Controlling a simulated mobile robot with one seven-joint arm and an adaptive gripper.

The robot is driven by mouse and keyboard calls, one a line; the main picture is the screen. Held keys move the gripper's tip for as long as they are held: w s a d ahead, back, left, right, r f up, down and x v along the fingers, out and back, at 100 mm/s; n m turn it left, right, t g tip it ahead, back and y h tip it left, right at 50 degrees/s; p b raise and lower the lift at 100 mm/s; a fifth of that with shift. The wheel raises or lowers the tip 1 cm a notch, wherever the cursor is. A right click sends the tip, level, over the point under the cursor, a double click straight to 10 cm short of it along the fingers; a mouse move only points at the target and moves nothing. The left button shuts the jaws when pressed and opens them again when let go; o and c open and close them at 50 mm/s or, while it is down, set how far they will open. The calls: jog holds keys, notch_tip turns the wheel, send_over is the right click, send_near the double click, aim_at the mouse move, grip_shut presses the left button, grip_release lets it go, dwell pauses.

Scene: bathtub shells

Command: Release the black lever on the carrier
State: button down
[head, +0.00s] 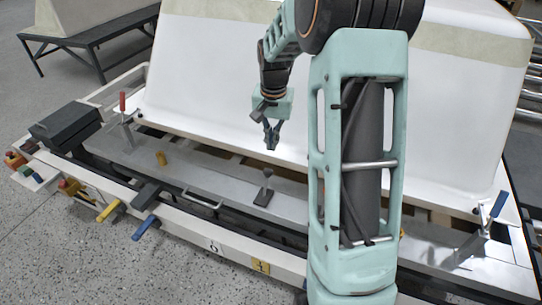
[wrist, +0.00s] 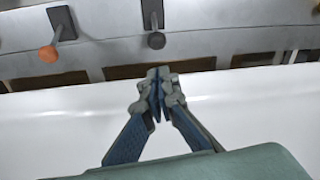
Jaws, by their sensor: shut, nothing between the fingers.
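The black lever (head: 265,188) stands on the grey metal rail of the carrier (head: 215,180), a little below and left of centre in the head view. In the wrist view the black lever (wrist: 155,38) shows its round dark knob near the top middle. My gripper (head: 271,146) hangs above and behind the rail, in front of the white shell. In the wrist view my gripper (wrist: 157,88) has its fingertips together, with nothing between them. It is apart from the lever, which lies beyond the fingertips.
A red-handled clamp (head: 123,103) and a blue-handled clamp (head: 497,205) stand near the rail's ends. The large white bathtub shell (head: 215,75) rises close behind my gripper. A black box (head: 65,124) sits at the carrier's left end.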

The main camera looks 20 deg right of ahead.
aim_at(267, 180)
notch_tip(267, 180, down, 10)
jog(key=w+b, duration=0.1)
jog(key=b, duration=0.1)
jog(key=shift+r, duration=0.2)
dwell(0.3)
jog(key=shift+b, duration=0.3)
